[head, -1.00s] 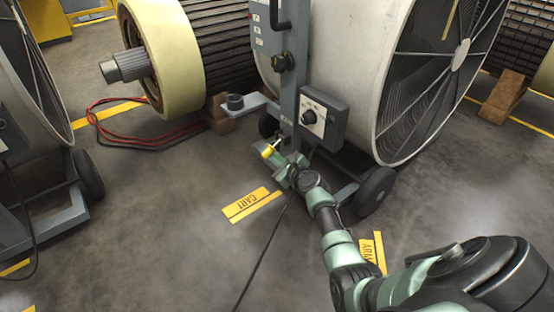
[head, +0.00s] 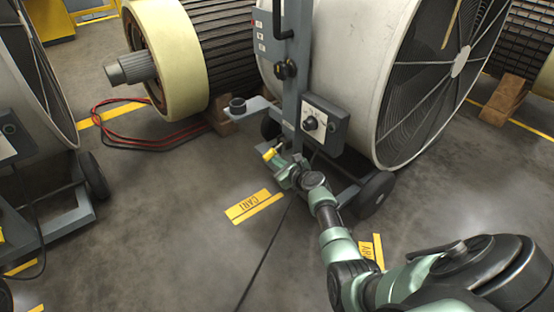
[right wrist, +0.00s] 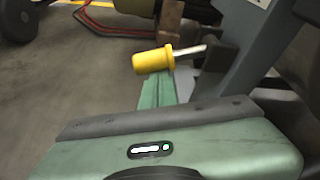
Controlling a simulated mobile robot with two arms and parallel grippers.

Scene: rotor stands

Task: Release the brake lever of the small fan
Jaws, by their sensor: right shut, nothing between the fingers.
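The fan (head: 340,60) with a pale drum stands at the centre right on a grey wheeled frame. Its brake lever (head: 270,154) has a yellow grip and sits low on the frame. In the right wrist view the yellow grip (right wrist: 153,60) points left, on a metal rod that runs right to a dark bracket. My right gripper (head: 284,168) is shut and empty, right by the lever. Its green fingers (right wrist: 158,92) show just below the yellow grip; I cannot tell whether they touch it. My left gripper is not in view.
A control box (head: 322,123) and upright post stand just above the lever. A black wheel (head: 372,194) is to the right. A cable runs across the floor. Another fan cart (head: 60,205) stands at left, a large rotor (head: 175,60) behind.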

